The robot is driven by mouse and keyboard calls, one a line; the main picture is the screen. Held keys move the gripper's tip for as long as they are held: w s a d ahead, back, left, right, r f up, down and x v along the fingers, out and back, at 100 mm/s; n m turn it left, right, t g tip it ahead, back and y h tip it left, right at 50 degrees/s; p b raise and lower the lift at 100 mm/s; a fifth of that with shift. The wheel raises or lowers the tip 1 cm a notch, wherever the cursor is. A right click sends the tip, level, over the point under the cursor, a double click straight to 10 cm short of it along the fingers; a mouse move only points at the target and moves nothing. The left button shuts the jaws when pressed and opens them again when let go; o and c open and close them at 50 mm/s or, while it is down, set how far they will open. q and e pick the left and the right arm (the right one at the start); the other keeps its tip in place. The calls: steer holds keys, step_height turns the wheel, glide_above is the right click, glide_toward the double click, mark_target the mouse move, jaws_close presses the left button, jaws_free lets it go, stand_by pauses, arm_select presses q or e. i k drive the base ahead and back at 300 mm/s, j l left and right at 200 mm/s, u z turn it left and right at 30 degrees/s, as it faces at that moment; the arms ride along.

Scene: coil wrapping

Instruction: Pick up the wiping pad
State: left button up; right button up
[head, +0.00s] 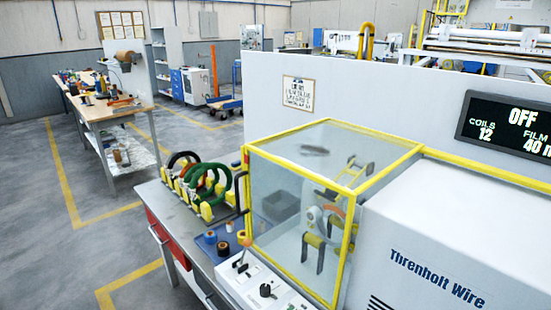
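I cannot clearly make out a wiping pad. A blue mat (207,248) on the grey bench (186,228) holds several small rolls, among them a brown one (223,248) and a yellow one (241,237). A dark flat patch (314,150) shows on the top panel of the clear yellow-framed guard (285,165); I cannot tell whether it is an object, a smudge or a reflection. Neither of my grippers is in view.
Black, green and red coils (206,182) stand in a row on the bench. A control panel with a lever (262,288) sits before the guard. The white machine with a sign reading OFF (508,126) fills the right. Open floor (60,240) lies left.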

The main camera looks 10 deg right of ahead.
mark_target(238, 164)
steer(key=u, duration=0.35)
steer(key=i+j+u, duration=0.15)
steer(key=u, duration=0.35)
steer(key=i+j+u, duration=0.2)
steer(key=u, duration=0.3)
steer(key=i+u, duration=0.2)
steer(key=u, duration=0.3)
steer(key=i, duration=2.7)
steer(key=i+z, duration=0.25)
steer(key=z, duration=0.15)
steer(key=i+j+z, duration=0.1)
steer(key=z, duration=0.35)
steer(key=i+j+z, duration=0.2)
steer(key=z, duration=0.2)
steer(key=i+j+z, duration=0.25)
steer(key=z, duration=0.15)
